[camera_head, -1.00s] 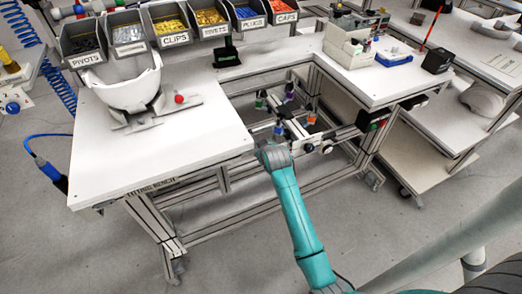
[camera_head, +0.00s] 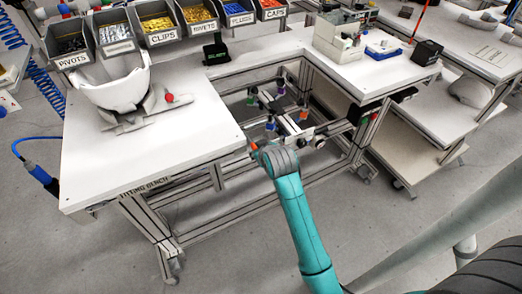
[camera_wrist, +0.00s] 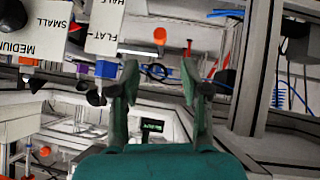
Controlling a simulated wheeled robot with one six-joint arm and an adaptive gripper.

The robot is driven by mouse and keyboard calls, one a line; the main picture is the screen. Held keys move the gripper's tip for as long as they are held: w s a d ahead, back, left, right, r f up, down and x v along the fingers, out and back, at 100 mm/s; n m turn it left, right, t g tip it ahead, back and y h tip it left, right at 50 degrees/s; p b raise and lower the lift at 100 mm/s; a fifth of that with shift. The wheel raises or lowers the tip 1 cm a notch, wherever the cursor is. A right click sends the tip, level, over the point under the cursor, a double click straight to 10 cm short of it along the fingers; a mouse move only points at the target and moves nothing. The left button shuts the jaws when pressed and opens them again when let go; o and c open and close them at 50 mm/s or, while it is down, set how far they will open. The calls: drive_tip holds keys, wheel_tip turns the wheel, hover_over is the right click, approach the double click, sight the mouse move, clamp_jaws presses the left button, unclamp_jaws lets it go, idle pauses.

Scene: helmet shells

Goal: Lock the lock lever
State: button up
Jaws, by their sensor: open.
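A grey fixture plate (camera_head: 128,125) lies on the white bench at the left in the head view. On it stands a white helmet shell (camera_head: 115,92). A red ball knob (camera_head: 169,98) sits beside the shell and looks like the end of the lock lever; the lever's exact position is too small to tell. My gripper (camera_wrist: 157,75) is open in the wrist view, with nothing between its fingers. In the head view my arm ends beyond the bench's right edge, well apart from the fixture, and the fingers are hidden. I cannot make out the lever in the wrist view.
Labelled bins (camera_head: 155,25) line the bench's back. A frame with coloured parts (camera_head: 291,127) stands beside my arm's end. Labelled holders (camera_wrist: 55,25) are close by at the wrist view's upper left. A blue hose (camera_head: 35,165) hangs at left. The bench front is clear.

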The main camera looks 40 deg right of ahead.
drive_tip(key=shift+v, duration=1)
drive_tip(key=s+a+f+n+t+y, duration=0.15)
drive_tip(key=s+a+f, duration=0.25)
drive_tip(key=s+a, duration=0.5)
drive_tip(key=s+a+f+t+y, duration=0.1)
drive_tip(key=s+a+f+t, duration=0.15)
drive_tip(key=s+a, duration=0.65)
drive_tip(key=s+a+r+t+y, duration=0.1)
drive_tip(key=s+r, duration=0.4)
drive_tip(key=s, duration=0.5)
drive_tip(key=s+a+r+y, duration=0.1)
drive_tip(key=s+r, duration=0.4)
drive_tip(key=s, duration=0.5)
drive_tip(key=shift+s+a+n+t, duration=0.35)
drive_tip(key=shift+a+t, duration=0.05)
drive_tip(key=shift+a, duration=0.45)
drive_tip(key=shift+o, duration=0.2)
drive_tip(key=shift+r, duration=0.1)
